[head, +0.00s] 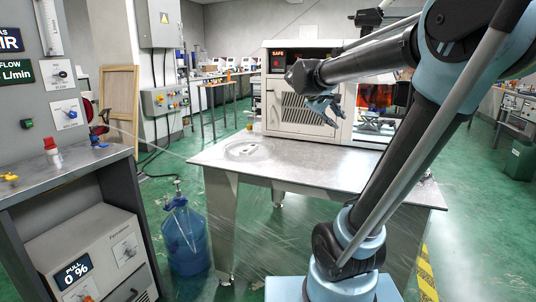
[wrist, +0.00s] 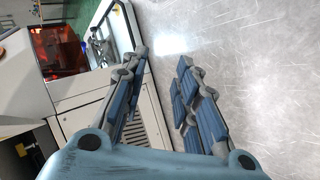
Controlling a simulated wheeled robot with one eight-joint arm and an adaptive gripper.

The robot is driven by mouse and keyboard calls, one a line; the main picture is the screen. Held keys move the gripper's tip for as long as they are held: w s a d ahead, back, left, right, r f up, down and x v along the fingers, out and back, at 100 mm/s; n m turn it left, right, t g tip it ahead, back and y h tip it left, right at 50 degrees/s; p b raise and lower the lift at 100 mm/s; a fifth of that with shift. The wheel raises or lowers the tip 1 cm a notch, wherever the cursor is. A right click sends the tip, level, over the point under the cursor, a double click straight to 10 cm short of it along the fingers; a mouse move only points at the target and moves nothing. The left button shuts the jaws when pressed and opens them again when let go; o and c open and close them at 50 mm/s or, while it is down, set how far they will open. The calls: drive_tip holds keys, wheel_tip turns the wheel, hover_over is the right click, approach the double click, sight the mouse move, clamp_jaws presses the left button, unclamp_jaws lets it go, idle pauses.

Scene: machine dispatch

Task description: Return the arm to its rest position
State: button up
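My arm reaches up and over the grey table (head: 225,160) from the front right, bent at a high elbow. My gripper (head: 328,110) hangs above the table, in front of the white machine (head: 286,101). In the wrist view my gripper (wrist: 158,85) has its two blue-padded fingers spread apart, with bare tabletop (wrist: 250,60) seen between and beyond them. Nothing is held between the fingers. The gripper is open and apart from the machine's front.
The white machine, with an orange window (head: 375,96) and a lit SAFE sign, stands at the table's back. A shallow round fixture (head: 246,150) is at the table's left. A blue bottle (head: 186,240) stands on the floor. A control bench (head: 70,180) is at the left.

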drive_tip(key=s+a+f+m+g+y, duration=0.2)
drive_tip(key=s+a+f+y, duration=0.1)
drive_tip(key=s+f, duration=1)
drive_tip(key=s+a+f+m+g+y, duration=0.1)
drive_tip(key=s+f+y, duration=0.4)
drive_tip(key=s+f, duration=0.8)
drive_tip(key=shift+s+a+f+m+g, duration=0.35)
drive_tip(key=shift+a+m, duration=0.55)
drive_tip(key=shift+m, duration=0.3)
drive_tip(key=shift+w, duration=0.1)
